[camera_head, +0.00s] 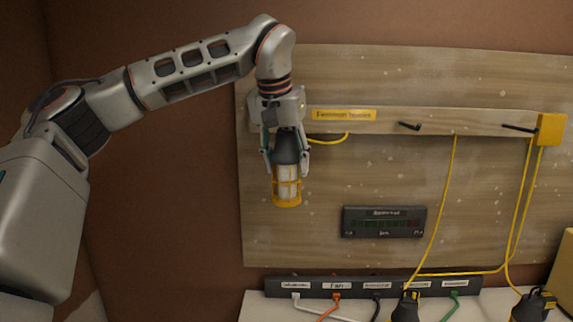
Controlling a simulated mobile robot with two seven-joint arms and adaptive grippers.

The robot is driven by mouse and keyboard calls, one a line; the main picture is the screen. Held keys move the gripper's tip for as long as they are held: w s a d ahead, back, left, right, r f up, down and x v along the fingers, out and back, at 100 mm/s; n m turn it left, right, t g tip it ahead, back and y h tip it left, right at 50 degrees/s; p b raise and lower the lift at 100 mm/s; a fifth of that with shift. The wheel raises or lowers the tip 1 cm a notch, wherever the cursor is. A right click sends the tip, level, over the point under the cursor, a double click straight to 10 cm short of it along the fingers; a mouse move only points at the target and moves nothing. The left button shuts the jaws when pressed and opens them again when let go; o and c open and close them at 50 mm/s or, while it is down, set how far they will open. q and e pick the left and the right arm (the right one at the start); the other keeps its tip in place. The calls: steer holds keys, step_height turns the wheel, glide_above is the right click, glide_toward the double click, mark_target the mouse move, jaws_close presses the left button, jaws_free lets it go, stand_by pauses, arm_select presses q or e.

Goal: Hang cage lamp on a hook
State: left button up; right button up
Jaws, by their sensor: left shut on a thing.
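The cage lamp (287,187) has a dark handle and a yellow cage around a pale bulb. It hangs upright, cage down, in front of the wooden board. My left gripper (286,158) points down and is shut on the lamp's dark handle. A yellow cord shows just right of the gripper. Two dark hooks stick out of the wooden rail to the right: a middle hook (409,126) and a right hook (519,128). Both look free of a lamp. Any hook behind my gripper is hidden. My right gripper is not in view.
A yellow label (344,115) and a yellow box (551,129) are on the rail. Yellow cords hang down the board. A dark panel (384,222) is mounted below.

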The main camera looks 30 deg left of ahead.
mark_target(283, 133)
arm_select(q)
steer(key=shift+w+a, duration=0.45)
steer(key=shift+w, duration=0.35)
steer(key=shift+w+a+f, duration=0.25)
steer(key=shift+w+f, duration=0.1)
steer(key=shift+f, duration=0.3)
steer(key=shift+f, duration=0.3)
steer(key=o, duration=1.4)
steer(key=shift+s, duration=0.1)
steer(key=shift+f, duration=0.1)
steer(key=shift+w+v, duration=0.15)
steer(key=shift+v, duration=2.05)
steer(key=shift+w+v, duration=0.15)
steer(key=shift+v, duration=2)
